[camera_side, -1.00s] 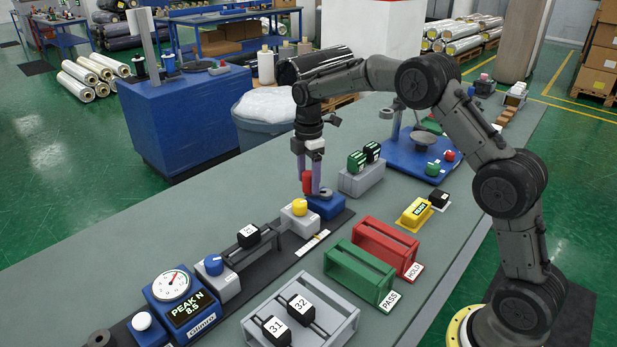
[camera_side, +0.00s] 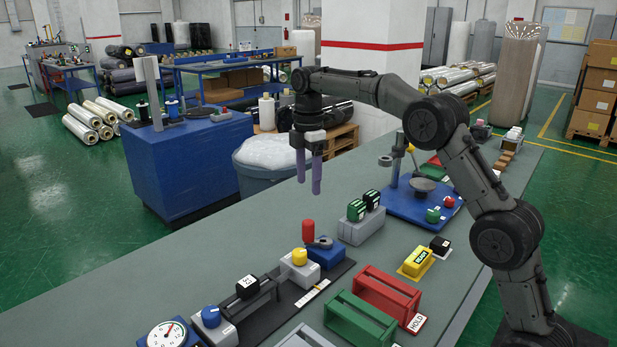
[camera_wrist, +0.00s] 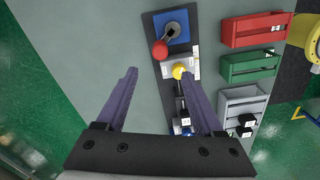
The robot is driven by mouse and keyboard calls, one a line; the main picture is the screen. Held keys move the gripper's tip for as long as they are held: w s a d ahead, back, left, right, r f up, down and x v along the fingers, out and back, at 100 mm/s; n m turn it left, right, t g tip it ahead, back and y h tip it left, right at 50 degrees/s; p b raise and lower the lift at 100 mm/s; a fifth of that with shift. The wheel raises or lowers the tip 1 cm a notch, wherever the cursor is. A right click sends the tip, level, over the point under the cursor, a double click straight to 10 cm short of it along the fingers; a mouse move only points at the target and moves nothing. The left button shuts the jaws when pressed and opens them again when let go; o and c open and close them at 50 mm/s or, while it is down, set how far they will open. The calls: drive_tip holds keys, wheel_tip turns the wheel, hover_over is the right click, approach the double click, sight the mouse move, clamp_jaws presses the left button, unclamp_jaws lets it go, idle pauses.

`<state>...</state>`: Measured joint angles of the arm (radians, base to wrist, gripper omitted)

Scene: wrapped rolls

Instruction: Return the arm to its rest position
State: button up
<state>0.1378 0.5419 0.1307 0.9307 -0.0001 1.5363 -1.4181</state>
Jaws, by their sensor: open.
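My gripper (camera_side: 309,172) hangs with its purple fingers pointing down, high above the grey bench (camera_side: 215,240). Its jaws are open and empty. In the wrist view the two fingers (camera_wrist: 165,92) stand wide apart. The red-handled lever (camera_side: 308,232) on its blue block (camera_side: 327,253) stands on the bench below, apart from the fingers. The yellow knob (camera_side: 299,257) sits on a pale block beside it. Both also show in the wrist view, the red handle (camera_wrist: 159,50) just above the yellow knob (camera_wrist: 179,71).
A black block labelled 21 (camera_side: 247,286) sits on a rail, with a blue knob (camera_side: 211,316) and gauge (camera_side: 167,335) nearby. Red (camera_side: 388,291) and green (camera_side: 361,320) racks stand at the right. A bin (camera_side: 272,165) stands behind the bench. The air around my gripper is clear.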

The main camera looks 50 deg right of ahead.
drive_tip(key=shift+r, duration=0.1)
drive_tip(key=s+a+r+t, duration=0.25)
drive_tip(key=s+r, duration=0.25)
drive_tip(key=r, duration=0.4)
drive_tip(key=s+a+r+m+t, duration=0.1)
drive_tip(key=s+a+r, duration=0.1)
drive_tip(key=s, duration=0.5)
drive_tip(key=s+a+r+m, duration=0.1)
drive_tip(key=s+r, duration=0.2)
drive_tip(key=s, duration=0.4)
drive_tip(key=s+a+f+m+t, duration=0.1)
drive_tip(key=s+f+m+t, duration=0.1)
drive_tip(key=s+f+m, duration=1)
drive_tip(key=shift+s+a+f+m, duration=0.35)
drive_tip(key=shift+s+f, duration=1.35)
drive_tip(key=shift+s, duration=0.55)
